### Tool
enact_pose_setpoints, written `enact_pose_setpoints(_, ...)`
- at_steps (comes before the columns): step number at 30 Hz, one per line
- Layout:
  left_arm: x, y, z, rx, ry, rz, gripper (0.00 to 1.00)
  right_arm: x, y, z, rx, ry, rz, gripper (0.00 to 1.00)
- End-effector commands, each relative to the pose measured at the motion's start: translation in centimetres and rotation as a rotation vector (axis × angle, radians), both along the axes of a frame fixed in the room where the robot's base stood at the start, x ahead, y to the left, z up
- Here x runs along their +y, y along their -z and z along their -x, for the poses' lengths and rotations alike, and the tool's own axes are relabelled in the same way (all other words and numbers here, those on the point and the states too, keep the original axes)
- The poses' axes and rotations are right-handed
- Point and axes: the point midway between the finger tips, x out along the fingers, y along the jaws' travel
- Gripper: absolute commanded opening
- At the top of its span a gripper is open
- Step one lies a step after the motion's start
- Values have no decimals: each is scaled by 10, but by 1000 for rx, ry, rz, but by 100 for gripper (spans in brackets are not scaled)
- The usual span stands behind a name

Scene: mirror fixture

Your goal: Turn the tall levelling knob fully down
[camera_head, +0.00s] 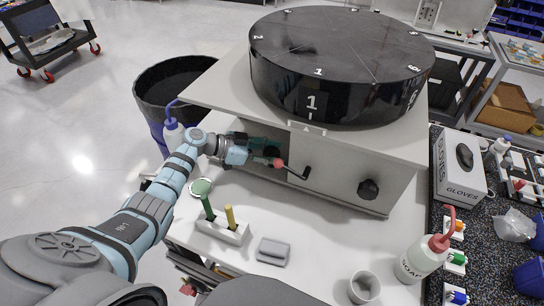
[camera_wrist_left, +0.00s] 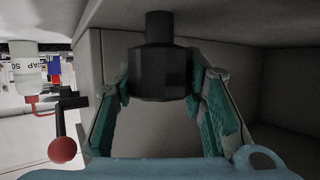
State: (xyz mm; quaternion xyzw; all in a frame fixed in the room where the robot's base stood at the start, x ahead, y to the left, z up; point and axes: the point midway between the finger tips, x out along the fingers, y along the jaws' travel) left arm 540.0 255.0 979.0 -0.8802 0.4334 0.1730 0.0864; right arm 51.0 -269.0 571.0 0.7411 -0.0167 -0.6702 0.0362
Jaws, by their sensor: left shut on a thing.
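The levelling knob, a dark faceted knob (camera_wrist_left: 163,75) with a narrower round neck, sits inside a grey recess in the left wrist view. My left gripper (camera_wrist_left: 160,88) has its two teal fingers on either side of it and is shut on it. In the head view my left gripper (camera_head: 262,150) reaches into the opening at the left front of the grey housing (camera_head: 345,160). There the housing and the gripper mostly hide the knob. My right gripper is not in view.
A crank with a red ball (camera_head: 279,163) is close beside my left gripper; its ball also shows in the left wrist view (camera_wrist_left: 63,149). Another black knob (camera_head: 368,189) is on the housing's front. A black round turntable (camera_head: 340,60) tops the housing. A peg block (camera_head: 222,230) and soap bottle (camera_head: 422,258) stand in front.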

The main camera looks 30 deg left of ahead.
Motion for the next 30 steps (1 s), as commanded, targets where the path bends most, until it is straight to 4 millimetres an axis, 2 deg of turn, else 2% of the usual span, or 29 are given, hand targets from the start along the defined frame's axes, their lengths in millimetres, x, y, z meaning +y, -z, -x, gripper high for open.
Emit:
enact_pose_setpoints(5, 0, 0, 1, 5, 0, -3, 10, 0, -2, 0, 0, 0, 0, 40)
enact_pose_setpoints(6, 0, 0, 1, 5, 0, -3, 43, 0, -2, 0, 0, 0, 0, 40)
enact_pose_setpoints(9, 0, 0, 1, 5, 0, -3, 59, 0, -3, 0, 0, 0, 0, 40)
enact_pose_setpoints(20, 4, -2, 4, 4, -2, -2, 59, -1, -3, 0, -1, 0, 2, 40)
enact_pose_setpoints(23, 16, -8, 13, 4, -2, -6, 59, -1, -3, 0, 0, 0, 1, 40)
enact_pose_setpoints(30, 65, -32, 51, 6, -1, -8, 59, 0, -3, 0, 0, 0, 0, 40)
